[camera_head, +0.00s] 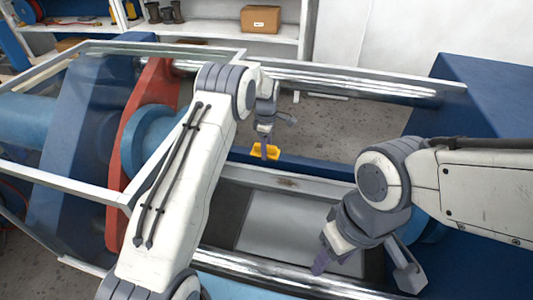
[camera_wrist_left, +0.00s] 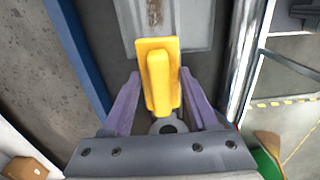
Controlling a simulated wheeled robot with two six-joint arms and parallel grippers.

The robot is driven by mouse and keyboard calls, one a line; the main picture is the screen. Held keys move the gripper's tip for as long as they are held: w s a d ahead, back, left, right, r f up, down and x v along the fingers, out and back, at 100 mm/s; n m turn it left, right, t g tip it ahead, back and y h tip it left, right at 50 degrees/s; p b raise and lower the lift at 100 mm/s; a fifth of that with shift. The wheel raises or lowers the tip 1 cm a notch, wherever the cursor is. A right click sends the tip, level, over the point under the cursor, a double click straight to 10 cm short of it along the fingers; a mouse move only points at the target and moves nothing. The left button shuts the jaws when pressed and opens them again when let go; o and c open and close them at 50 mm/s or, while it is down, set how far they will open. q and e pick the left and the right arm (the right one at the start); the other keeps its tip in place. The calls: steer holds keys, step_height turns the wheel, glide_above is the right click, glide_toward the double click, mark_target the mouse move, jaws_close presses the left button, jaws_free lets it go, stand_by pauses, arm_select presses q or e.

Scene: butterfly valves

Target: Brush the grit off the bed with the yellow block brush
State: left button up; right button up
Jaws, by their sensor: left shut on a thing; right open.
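The yellow block brush (camera_head: 272,152) is held in my left gripper (camera_head: 265,138), over the far side of the machine bed (camera_head: 295,220). In the left wrist view the brush (camera_wrist_left: 160,70) sits between the purple fingers of the left gripper (camera_wrist_left: 160,95). A small patch of brown grit (camera_head: 288,183) lies on the bed's far rail, just right of and nearer than the brush. It shows as a dark speckled patch (camera_wrist_left: 153,12) ahead of the brush in the left wrist view. My right gripper (camera_head: 362,268) is open and empty over the bed's near right part.
A red plate (camera_head: 132,150) and blue cylinder (camera_head: 150,135) stand at the left, behind a clear framed guard (camera_head: 70,190). A bright rail (camera_head: 370,85) runs along the far side. A blue housing (camera_head: 480,105) stands at the right. A shelf holds a cardboard box (camera_head: 260,19).

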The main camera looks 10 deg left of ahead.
arm_select(q)
steer(key=shift+f+b, duration=2.6)
steer(key=shift+f, duration=1.15)
steer(key=shift+f+b, duration=0.75)
steer(key=shift+f, duration=0.8)
steer(key=shift+f+b, duration=0.4)
steer(key=shift+f, duration=0.4)
steer(key=shift+d, duration=3.75)
steer(key=shift+d+b, duration=0.55)
steer(key=shift+d, duration=3.25)
steer(key=shift+a, duration=0.1)
